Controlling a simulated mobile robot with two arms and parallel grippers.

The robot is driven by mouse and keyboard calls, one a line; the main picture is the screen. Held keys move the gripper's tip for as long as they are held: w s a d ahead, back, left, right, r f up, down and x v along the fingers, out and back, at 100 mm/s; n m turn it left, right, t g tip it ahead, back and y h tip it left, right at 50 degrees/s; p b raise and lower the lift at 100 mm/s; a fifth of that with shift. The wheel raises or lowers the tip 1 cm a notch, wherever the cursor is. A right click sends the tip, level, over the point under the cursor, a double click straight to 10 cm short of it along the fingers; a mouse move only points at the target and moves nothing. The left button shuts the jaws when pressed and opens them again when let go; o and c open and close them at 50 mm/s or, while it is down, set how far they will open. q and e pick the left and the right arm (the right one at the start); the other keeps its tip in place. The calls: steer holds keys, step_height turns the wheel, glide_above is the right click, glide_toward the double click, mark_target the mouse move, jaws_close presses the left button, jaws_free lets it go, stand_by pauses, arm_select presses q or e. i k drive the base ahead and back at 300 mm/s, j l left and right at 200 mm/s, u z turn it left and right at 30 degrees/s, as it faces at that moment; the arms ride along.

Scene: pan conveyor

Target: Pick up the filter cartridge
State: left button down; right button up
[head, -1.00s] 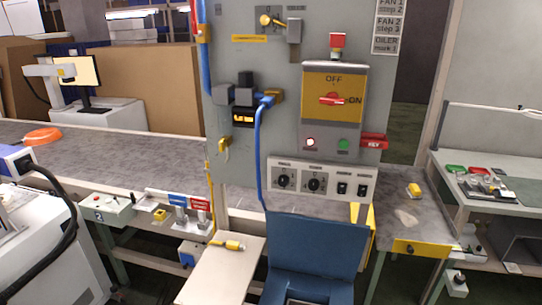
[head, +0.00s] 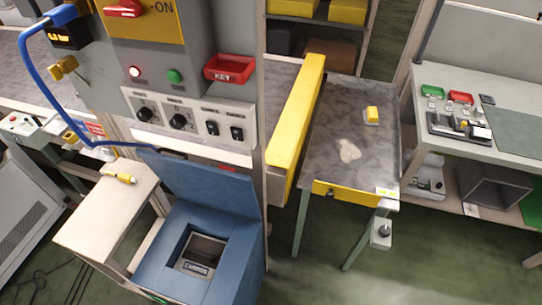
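I cannot tell for certain which object is the filter cartridge. A small yellow-and-white piece (head: 120,177) lies on its side on the pale side table (head: 85,222), left of the blue box. The blue box (head: 172,258) has its lid raised, and a dark labelled item (head: 196,268) shows inside its square opening. A yellow block with a pale base (head: 372,115) sits on the grey stone-topped table (head: 325,160) to the right. Neither of my grippers is in view.
A control panel (head: 185,118) with knobs, switches and a red key holder (head: 230,68) stands behind the blue box. A yellow beam (head: 298,115) runs along the grey table's left side. A workbench (head: 510,130) stands at the right. Green floor (head: 320,275) is open in front.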

mark_target(204, 260)
steer(key=i+l+u, duration=0.1)
steer(key=l, duration=0.4)
steer(key=i+l+u, duration=0.1)
steer(key=i+l, duration=0.15)
steer(key=l, duration=0.25)
steer(key=i+l+u, duration=0.1)
steer(key=l, duration=0.4)
steer(key=i+l+u, duration=0.1)
steer(key=l, duration=0.45)
steer(key=i+l+u, duration=0.1)
steer(key=l, duration=0.45)
steer(key=i+l, duration=0.1)
steer(key=l, duration=0.4)
steer(key=u, duration=1.9)
